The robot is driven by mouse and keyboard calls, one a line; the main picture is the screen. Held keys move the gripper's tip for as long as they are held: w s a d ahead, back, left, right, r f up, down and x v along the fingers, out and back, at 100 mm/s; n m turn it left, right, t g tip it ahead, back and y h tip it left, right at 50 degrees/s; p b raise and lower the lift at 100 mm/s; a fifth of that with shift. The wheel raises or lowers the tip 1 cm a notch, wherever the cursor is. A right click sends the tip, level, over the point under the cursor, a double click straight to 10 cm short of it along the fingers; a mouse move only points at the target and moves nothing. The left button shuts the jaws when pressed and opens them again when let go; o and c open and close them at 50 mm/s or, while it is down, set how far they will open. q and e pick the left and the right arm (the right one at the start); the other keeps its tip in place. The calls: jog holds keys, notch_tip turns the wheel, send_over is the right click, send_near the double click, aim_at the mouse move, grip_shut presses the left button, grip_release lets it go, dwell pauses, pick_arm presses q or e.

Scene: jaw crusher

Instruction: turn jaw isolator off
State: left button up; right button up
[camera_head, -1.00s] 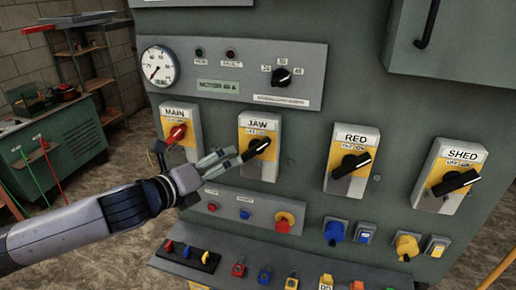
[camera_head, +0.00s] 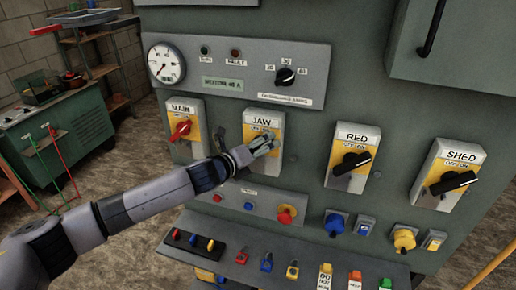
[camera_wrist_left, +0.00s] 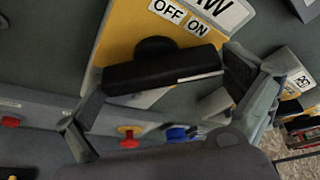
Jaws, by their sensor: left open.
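The JAW isolator (camera_head: 264,122) is a grey box with a yellow plate on the green panel, marked OFF and ON. Its black handle (camera_wrist_left: 160,72) lies between my left fingers in the wrist view, one finger at each end. A white line on the handle is at its right end, on the ON side. My left gripper (camera_head: 264,146) is open in front of this handle and hides most of it in the head view. The wrist view does not settle whether the fingers touch the handle. My right gripper is not in view.
The MAIN isolator (camera_head: 183,128) with a red handle is left of JAW. The RED (camera_head: 351,160) and SHED (camera_head: 448,178) isolators, with black handles, are to the right. Push buttons and a red emergency knob (camera_head: 286,214) sit below. A ledge with padlocks and tags juts out underneath.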

pick_arm(q)
jog(key=shift+c, duration=0.4)
jog(key=c, duration=0.8)
jog(key=shift+o, duration=0.2)
jog(key=n+h+b, duration=0.1)
jog(key=n, duration=0.1)
jog(key=shift+f+n+h+b, duration=0.15)
jog(key=shift+n+h+b, duration=0.15)
jog(key=shift+b, duration=0.1)
jog(key=shift+n+t+h+b, duration=0.4)
jog(key=shift+n+h+b, duration=0.2)
jog(key=shift+n+b, duration=0.45)
jog(key=n+t+b, duration=0.1)
jog(key=n+b, duration=0.1)
jog(key=n, duration=0.1)
jog(key=n+t+h+b, duration=0.1)
jog(key=n+b, duration=0.2)
jog(key=shift+b, duration=0.35)
jog(key=n+t+b, duration=0.1)
jog(key=n+b, duration=0.1)
jog(key=n, duration=0.1)
jog(key=shift+r+n+t+b, duration=0.25)
jog(key=shift+n+t+b, duration=0.65)
jog(key=shift+n, duration=0.75)
jog(key=shift+r, duration=0.1)
